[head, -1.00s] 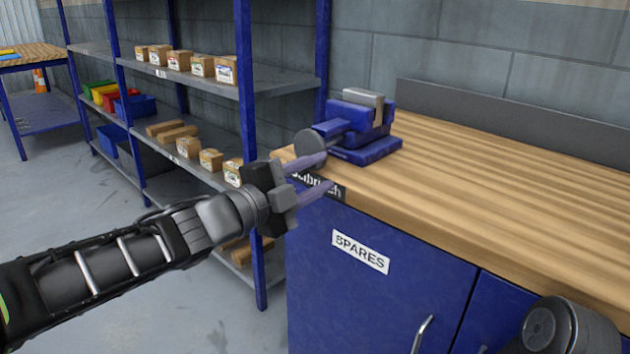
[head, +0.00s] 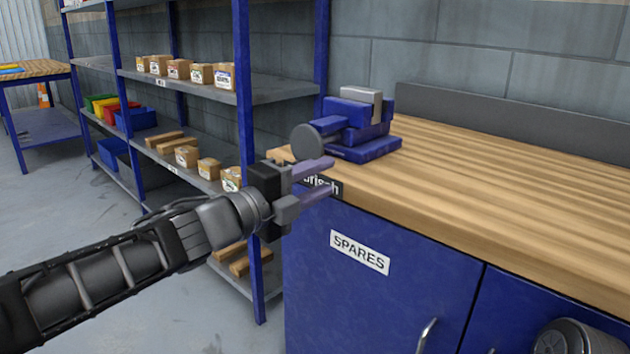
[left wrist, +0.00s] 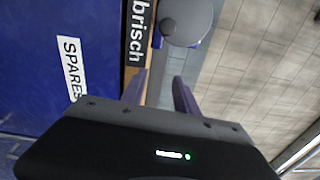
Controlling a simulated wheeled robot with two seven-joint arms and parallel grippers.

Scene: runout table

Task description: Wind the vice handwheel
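The blue vice (head: 358,128) sits on the left end of the wooden bench top, with a grey block on top. Its round grey handwheel (head: 305,142) faces left, toward my left gripper. In the left wrist view the handwheel (left wrist: 187,20) is at the top, beyond the fingertips. My left gripper (head: 329,178) is open and empty, in front of the bench edge and a little below the handwheel, apart from it. Its two purple fingers (left wrist: 158,88) show in the left wrist view with a gap between them.
The wooden bench top (head: 480,190) is clear to the right of the vice. Blue cabinet doors with a SPARES label (head: 360,252) are below it. A blue shelf rack (head: 243,130) with several cardboard boxes stands behind my left arm. A dark backboard (head: 500,118) runs along the wall.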

